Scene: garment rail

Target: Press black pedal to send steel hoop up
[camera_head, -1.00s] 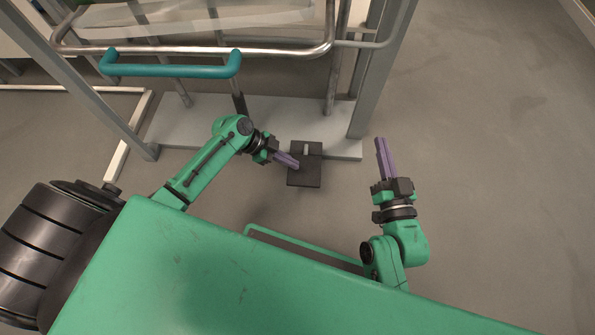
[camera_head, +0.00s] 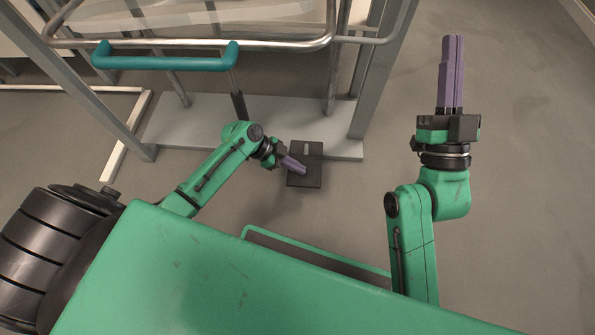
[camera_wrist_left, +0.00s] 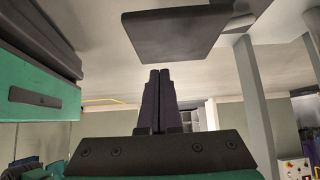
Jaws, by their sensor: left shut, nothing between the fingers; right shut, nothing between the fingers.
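The black pedal (camera_head: 312,160) is on the floor at the front edge of the grey base plate of the rail frame. It also shows as a dark slab at the top of the left wrist view (camera_wrist_left: 175,35). My left gripper (camera_head: 303,171) is shut and empty, its purple fingers over the pedal in the head view. In the wrist view its fingertips (camera_wrist_left: 157,73) lie just past the slab's edge; I cannot tell whether they touch. The steel hoop (camera_head: 200,43) is a bent tube at the upper left. My right gripper (camera_head: 453,38) is shut and empty, held off to the right.
A teal handle (camera_head: 165,63) is fixed in front of the hoop. Grey posts (camera_head: 375,80) stand on the base plate (camera_head: 215,120). A white floor bar (camera_head: 125,140) lies at left. The floor at right (camera_head: 530,170) is clear.

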